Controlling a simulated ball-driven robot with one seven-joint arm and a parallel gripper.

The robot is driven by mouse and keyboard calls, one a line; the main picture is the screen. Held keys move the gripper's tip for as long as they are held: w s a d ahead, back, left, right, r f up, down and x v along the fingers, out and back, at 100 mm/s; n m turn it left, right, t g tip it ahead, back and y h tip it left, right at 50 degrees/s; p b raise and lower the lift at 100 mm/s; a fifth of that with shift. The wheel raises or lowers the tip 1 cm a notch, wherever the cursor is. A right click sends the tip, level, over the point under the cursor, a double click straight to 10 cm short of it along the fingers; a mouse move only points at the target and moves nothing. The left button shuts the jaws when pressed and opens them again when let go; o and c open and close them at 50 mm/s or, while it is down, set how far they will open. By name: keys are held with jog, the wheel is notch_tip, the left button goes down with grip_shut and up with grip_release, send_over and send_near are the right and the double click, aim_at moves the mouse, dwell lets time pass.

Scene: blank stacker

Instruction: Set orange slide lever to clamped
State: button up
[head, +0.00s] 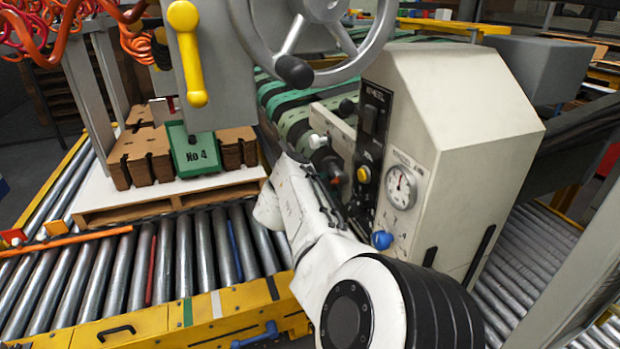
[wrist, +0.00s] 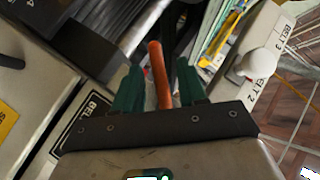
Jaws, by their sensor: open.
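The orange lever (wrist: 156,62) shows in the wrist view as a slim rounded handle, leaning slightly left. My gripper (wrist: 160,82) is open, with one green finger on each side of the lever. Gaps show between the lever and both fingers; its lower end is hidden behind the gripper's dark front plate. In the head view my white arm reaches to the control side of the cream cabinet (head: 480,115), and my fingers are mostly hidden there. I cannot tell the lever's clamped marking.
A white knob (wrist: 262,62) stands on a panel marked BELT, right of my gripper. Near my arm are a yellow button (head: 364,175), a blue knob (head: 382,240) and a gauge (head: 401,187). A handwheel (head: 310,45) hangs above. Rollers (head: 130,265) lie left.

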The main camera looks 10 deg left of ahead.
jog(key=p+v, duration=0.8)
jog(key=p, duration=0.5)
dwell(0.4)
